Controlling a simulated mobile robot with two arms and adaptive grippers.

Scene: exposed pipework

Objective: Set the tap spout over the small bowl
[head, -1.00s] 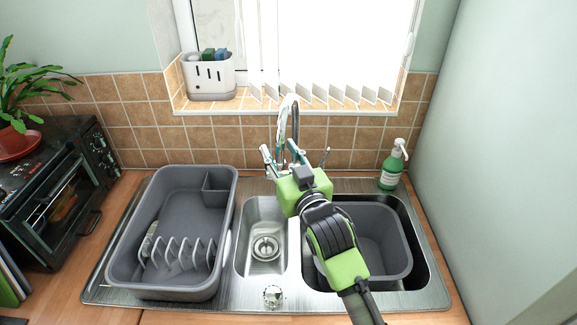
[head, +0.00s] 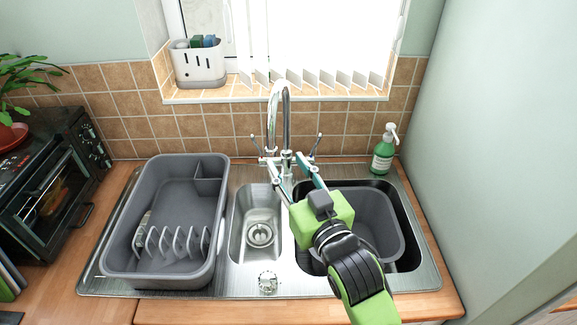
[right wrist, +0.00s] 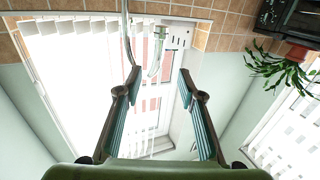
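The chrome tap stands at the back of the sink. Its arched spout (head: 278,88) turns left of the riser, and its outlet shows in line with the small bowl (head: 257,236); the exact height above the bowl is hard to judge. My right gripper (head: 293,165) is open in front of the tap, its fingers spread apart. In the right wrist view, the spout (right wrist: 154,68) shows beyond the open fingertips (right wrist: 158,80), with no finger visibly touching it. My left gripper is not in view.
A grey basin (head: 383,222) sits in the large bowl at right. A grey dish rack (head: 162,264) stands on the drainer at left. A green soap bottle (head: 383,152) stands at the back right. Tap levers (head: 315,142) flank the spout.

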